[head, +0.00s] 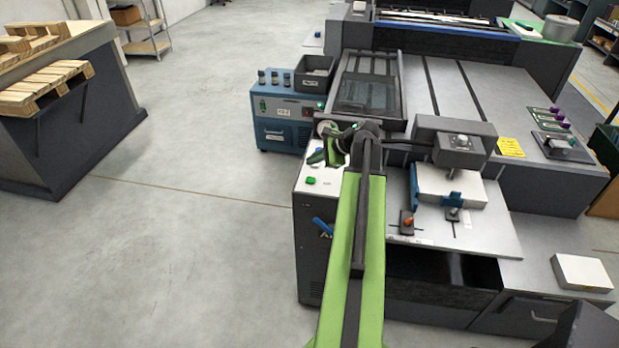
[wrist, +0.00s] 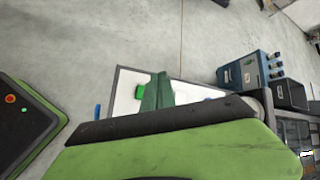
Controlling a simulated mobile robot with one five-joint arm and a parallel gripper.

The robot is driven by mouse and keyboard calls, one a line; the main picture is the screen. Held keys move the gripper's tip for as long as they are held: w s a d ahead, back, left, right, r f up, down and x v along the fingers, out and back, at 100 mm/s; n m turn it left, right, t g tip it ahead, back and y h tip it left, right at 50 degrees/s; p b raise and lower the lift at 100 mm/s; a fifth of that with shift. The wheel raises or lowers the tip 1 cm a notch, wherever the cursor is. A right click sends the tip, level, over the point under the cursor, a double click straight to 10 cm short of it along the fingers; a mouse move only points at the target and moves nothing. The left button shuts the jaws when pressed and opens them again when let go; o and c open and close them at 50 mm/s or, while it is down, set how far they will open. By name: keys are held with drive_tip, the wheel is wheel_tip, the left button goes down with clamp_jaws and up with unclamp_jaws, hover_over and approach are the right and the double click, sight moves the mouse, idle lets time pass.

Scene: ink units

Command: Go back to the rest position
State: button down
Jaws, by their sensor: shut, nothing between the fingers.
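My gripper (wrist: 157,92) shows in the wrist view as two dark green fingers closed together, with nothing between them. In the head view my gripper (head: 318,157) is partly hidden by my own wrist. It is over or beside the white top panel (head: 312,172) at the machine's left end; the height gap is hard to tell. A green button (head: 311,181) sits on that panel, and it also shows just left of the fingers in the wrist view (wrist: 140,91). My green arm reaches forward from the bottom of the head view.
A blue unit (head: 282,120) with knobs and a dark bin (head: 315,73) stands behind the panel. The press's grey block (head: 455,140) and white paper stack (head: 440,184) are right of my arm. A bench with pallets (head: 45,85) stands far left. The floor between is clear.

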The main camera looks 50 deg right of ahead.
idle(0.3)
drive_tip(key=w+a+f+n+g+y, duration=0.1)
drive_tip(key=w+a+n+g+y, duration=0.15)
drive_tip(key=w+a, duration=0.85)
drive_tip(key=w+a+f+n+g+y, duration=0.1)
drive_tip(key=w+a+n, duration=0.25)
drive_tip(key=a, duration=1.65)
drive_tip(key=s+a+f+n+g+h, duration=0.1)
drive_tip(key=s+a+f+n+g, duration=0.2)
drive_tip(key=a, duration=0.4)
drive_tip(key=s+a+n+h, duration=0.1)
drive_tip(key=s+a+n, duration=0.1)
drive_tip(key=a+n, duration=0.4)
drive_tip(key=s+a+f+n+g+h, duration=0.1)
drive_tip(key=s+a+f+n+g, duration=0.2)
drive_tip(key=a, duration=0.5)
drive_tip(key=s+d+n, duration=0.1)
drive_tip(key=n, duration=0.1)
drive_tip(key=s+d+n+h, duration=0.1)
drive_tip(key=d+n, duration=0.1)
drive_tip(key=s+d+n+h, duration=0.1)
drive_tip(key=n, duration=0.1)
drive_tip(key=shift+s+d+r+t+h, duration=0.1)
drive_tip(key=shift+d+r+t+h, duration=0.15)
drive_tip(key=shift+r, duration=0.1)
